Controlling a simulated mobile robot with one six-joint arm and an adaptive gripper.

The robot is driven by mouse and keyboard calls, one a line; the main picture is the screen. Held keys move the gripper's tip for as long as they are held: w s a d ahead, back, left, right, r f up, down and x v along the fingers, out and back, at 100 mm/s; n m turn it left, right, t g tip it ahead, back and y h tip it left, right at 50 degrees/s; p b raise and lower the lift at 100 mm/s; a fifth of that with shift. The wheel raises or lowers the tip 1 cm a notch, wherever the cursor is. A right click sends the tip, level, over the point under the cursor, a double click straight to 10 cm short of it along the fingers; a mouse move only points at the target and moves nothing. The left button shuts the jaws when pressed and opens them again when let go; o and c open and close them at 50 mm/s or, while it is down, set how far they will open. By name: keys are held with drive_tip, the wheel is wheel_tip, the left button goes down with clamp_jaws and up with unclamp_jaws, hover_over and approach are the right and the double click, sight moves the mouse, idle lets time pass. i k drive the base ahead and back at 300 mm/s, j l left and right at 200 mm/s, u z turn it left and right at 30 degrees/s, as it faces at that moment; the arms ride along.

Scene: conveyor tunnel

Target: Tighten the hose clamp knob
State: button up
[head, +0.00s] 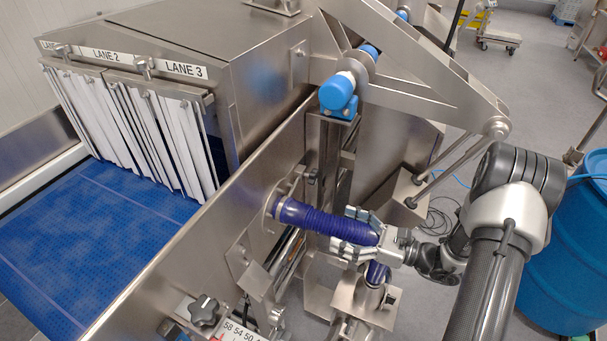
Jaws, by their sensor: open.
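A ribbed dark-blue hose (318,220) runs from a round flange on the steel side wall, bends down behind my gripper and shows again at its lower end (377,272) above a steel fitting (368,297). A small dark part (390,299) sits beside that fitting; I cannot tell whether it is the hose clamp knob. My gripper (347,232) is open at the hose bend, with one finger above and one below the hose in the picture. I cannot tell whether the fingers touch it. A black star knob (204,310) is on the lower front of the machine, well left of my gripper.
A blue conveyor belt (85,250) runs under white strip curtains (135,130) into a steel tunnel (250,75). A steel frame with a blue-capped roller (338,92) stands above the hose. A blue drum (567,275) is at right. Cables lie on the floor.

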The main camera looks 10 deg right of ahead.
sight(313, 177)
drive_tip(key=i+l+u, duration=0.15)
drive_tip(key=l+u, duration=0.2)
drive_tip(key=i+l+u, duration=0.1)
drive_tip(key=l+u, duration=0.25)
drive_tip(key=j, duration=0.1)
